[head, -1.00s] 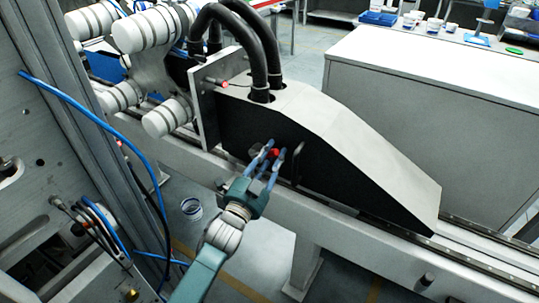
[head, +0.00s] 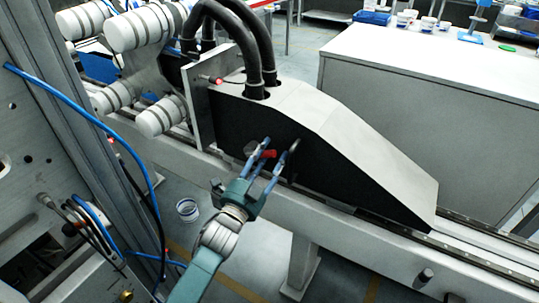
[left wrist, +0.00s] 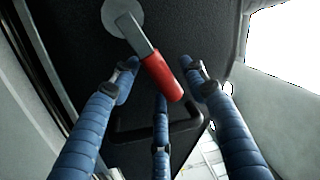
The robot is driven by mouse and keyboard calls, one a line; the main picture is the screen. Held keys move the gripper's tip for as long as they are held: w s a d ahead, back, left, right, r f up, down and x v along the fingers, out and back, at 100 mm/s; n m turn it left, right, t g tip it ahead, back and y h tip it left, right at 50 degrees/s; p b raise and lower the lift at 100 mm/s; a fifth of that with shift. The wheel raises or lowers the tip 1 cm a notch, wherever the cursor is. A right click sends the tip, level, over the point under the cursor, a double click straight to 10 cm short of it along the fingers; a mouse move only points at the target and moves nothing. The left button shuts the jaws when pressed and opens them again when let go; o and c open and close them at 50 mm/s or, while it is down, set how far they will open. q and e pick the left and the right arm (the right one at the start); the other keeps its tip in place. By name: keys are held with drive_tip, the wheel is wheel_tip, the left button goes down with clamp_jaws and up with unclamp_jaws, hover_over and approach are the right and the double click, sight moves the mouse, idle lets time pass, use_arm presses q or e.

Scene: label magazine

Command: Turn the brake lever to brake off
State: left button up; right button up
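The brake lever (head: 270,154) has a red grip and sits on the dark side face of the wedge-shaped housing (head: 300,150). In the left wrist view the lever's red grip (left wrist: 163,77) and flat metal arm run from a round grey pivot (left wrist: 122,16) down to the right. My left gripper (head: 279,147) is open at this face. Its blue fingers (left wrist: 162,72) are spread around the red grip, with visible gaps on both sides. The lever's markings do not show. My right gripper is not in view.
A black bar handle (left wrist: 158,128) sits just below the lever's end, close to the fingers. Black hoses (head: 262,50) enter the housing's top. A rail (head: 400,260) runs beneath it. A metal frame with a blue cable (head: 100,125) stands at left.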

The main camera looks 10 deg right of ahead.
use_arm(q)
drive_tip(key=v, duration=1.2)
idle(0.5)
